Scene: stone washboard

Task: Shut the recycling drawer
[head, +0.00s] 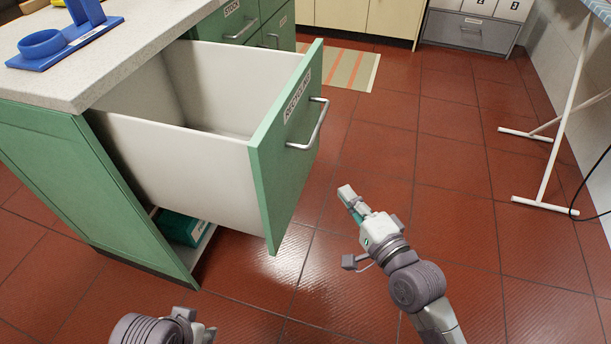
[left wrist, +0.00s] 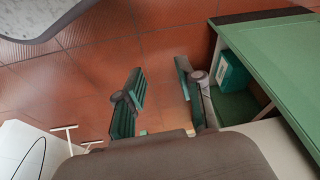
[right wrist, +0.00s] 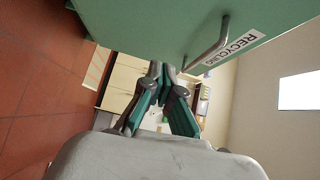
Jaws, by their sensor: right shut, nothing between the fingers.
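The recycling drawer (head: 284,146) is pulled well out of the green cabinet. It has a green front, a metal bar handle (head: 314,126), a label and a deep white bin that looks empty inside. The drawer front and its RECYCLING label also show close up in the right wrist view (right wrist: 160,25). My right gripper (head: 347,192) is shut and empty, in front of the drawer face and apart from it. My left gripper (left wrist: 160,92) is open and empty, with floor between its fingers; the head view shows only part of it at the bottom edge.
A pale worktop (head: 75,60) with a blue stand (head: 62,48) lies above the drawer. A teal box (head: 182,228) sits on a low shelf beneath it. White metal legs (head: 555,150) stand at the right. The red tiled floor (head: 440,170) before the drawer is clear.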

